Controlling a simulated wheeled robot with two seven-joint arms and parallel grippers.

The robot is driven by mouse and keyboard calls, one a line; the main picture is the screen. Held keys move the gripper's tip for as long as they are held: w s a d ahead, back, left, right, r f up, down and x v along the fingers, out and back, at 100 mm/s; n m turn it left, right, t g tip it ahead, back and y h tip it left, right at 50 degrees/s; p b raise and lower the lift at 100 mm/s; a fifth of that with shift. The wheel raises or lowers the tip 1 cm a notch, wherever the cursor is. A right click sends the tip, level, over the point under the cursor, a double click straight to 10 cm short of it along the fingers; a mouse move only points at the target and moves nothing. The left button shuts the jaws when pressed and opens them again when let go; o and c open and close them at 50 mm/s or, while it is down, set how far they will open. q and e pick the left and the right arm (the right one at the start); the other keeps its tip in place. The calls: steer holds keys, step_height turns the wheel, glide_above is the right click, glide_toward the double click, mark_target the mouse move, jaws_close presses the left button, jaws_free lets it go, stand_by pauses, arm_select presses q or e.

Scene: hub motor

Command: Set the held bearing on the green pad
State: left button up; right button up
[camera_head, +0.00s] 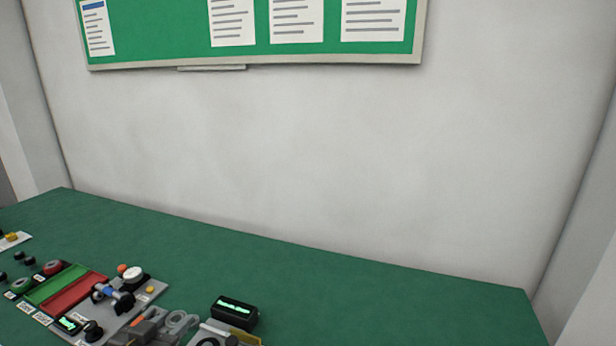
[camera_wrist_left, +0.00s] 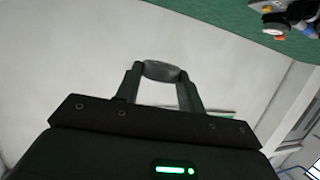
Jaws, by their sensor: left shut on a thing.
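My left gripper (camera_wrist_left: 162,82) is shut on a grey bearing (camera_wrist_left: 164,69), held between its two dark fingertips in the left wrist view. In the head view the dark body of what looks like my left gripper (camera_head: 235,314), with a green light, is at the bottom, right of the tray; its fingertips and the bearing are hidden there. The green pad (camera_head: 57,284) lies at lower left in the head view, beside a red pad (camera_head: 74,295). The gripper is apart from the green pad, to its right. My right gripper is not in view.
A grey tray (camera_head: 147,297) on the green table (camera_head: 330,290) carries a white button (camera_head: 133,273), an orange knob (camera_head: 122,268) and a black-and-blue part (camera_head: 118,300). Small parts lie left of the pads. The table's right side is clear. A wall stands behind.

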arm_select(q)
steer(key=w+d+r+n+y, duration=0.1)
steer(key=w+d+r, duration=0.3)
steer(key=r, duration=0.5)
steer(key=shift+w+d+r+y, duration=0.4)
steer(key=shift+w, duration=0.2)
steer(key=shift+d+r+n, duration=0.3)
steer(key=shift+r, duration=0.3)
steer(key=shift+c, duration=0.2)
